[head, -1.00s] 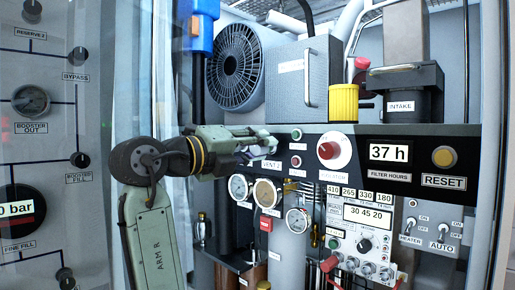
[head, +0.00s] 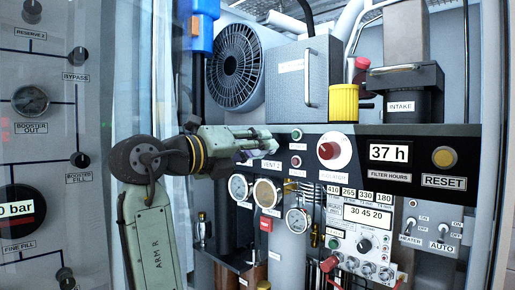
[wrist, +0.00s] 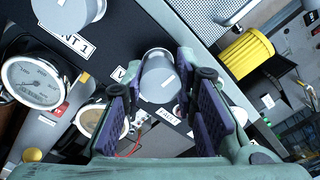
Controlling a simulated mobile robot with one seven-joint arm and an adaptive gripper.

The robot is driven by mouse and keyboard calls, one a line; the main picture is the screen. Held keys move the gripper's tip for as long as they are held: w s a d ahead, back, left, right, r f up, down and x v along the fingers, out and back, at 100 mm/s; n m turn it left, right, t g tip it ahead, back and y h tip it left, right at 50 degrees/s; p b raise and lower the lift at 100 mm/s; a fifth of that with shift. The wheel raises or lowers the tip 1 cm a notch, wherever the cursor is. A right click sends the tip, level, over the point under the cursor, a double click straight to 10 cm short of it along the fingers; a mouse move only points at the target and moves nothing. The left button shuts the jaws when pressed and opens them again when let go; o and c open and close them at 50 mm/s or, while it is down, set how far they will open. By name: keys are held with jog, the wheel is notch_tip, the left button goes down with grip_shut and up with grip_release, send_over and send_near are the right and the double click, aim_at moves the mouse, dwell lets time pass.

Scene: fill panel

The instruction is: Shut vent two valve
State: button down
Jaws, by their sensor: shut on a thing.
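The vent two valve is a grey round knob (wrist: 160,80) with a white mark on its face, in the middle of the wrist view. A label beside it is mostly covered by my finger; only a first letter shows. My gripper (wrist: 163,92) has its dark padded fingers on both sides of the knob and is shut on it. In the head view my gripper (head: 262,141) reaches the left end of the black panel strip, above the VENT 2 label (head: 270,165). There the hand hides the knob.
Another grey knob (wrist: 68,12), labelled VENT 1, is at upper left in the wrist view. Gauges (head: 267,192) hang below the strip. The red indicator knob (head: 327,151) and yellow RESET button (head: 444,157) are to the right. A yellow cap (head: 344,103) stands above the strip.

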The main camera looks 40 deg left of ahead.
jog(key=c, duration=1.3)
grip_release()
jog(key=shift+s, duration=0.15)
jog(key=s, duration=0.4)
jog(key=s+a, duration=0.1)
jog(key=s, duration=0.6)
jog(key=shift+s+a+f, duration=0.15)
jog(key=shift+s+a, duration=0.05)
jog(key=shift+s, duration=0.15)
